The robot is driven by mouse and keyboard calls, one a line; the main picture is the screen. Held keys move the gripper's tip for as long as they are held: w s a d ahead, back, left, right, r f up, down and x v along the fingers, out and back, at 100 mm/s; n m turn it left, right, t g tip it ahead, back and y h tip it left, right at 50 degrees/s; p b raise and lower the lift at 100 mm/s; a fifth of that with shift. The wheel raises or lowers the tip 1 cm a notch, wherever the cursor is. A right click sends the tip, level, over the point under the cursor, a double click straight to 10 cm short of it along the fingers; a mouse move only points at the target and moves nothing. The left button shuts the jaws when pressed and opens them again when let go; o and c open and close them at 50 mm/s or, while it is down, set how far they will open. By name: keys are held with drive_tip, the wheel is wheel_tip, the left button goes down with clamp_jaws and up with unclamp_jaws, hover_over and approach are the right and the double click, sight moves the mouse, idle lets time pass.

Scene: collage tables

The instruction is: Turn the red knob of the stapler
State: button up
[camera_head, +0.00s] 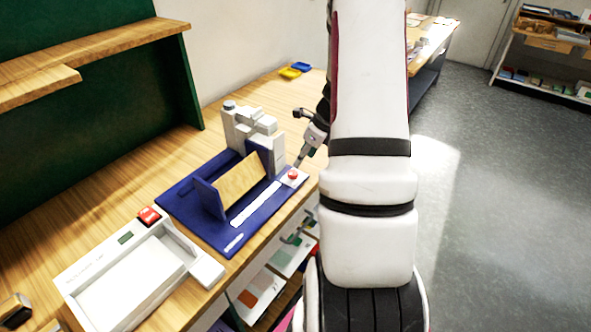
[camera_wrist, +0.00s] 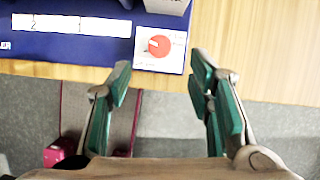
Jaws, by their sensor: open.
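The stapler stands on the wooden table, with a blue base (camera_head: 228,236), a grey-white head (camera_head: 250,128) and a wooden board (camera_head: 241,187) leaning on it. Its red knob (camera_head: 293,174) sits on a small white plate at the base's right corner. In the wrist view the red knob (camera_wrist: 159,45) shows from above with a pale mark on it, ahead of the fingertips. My gripper (camera_wrist: 160,75) is open and empty, with green finger pads on both sides and the knob lying between their lines. In the head view my gripper (camera_head: 300,160) is close to the knob, partly hidden by my arm.
A white tray-like device (camera_head: 75,283) with a red switch (camera_head: 149,215) stands at the front left. Yellow and blue small trays (camera_head: 290,73) lie at the back. A shelf (camera_head: 90,62) overhangs the left. The table edge (camera_wrist: 260,87) runs beneath my fingers.

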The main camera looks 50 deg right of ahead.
sight(293, 173)
drive_tip(key=x, duration=0.8)
drive_tip(key=shift+p, duration=0.4)
drive_tip(key=shift+c, duration=0.4)
clamp_jaws()
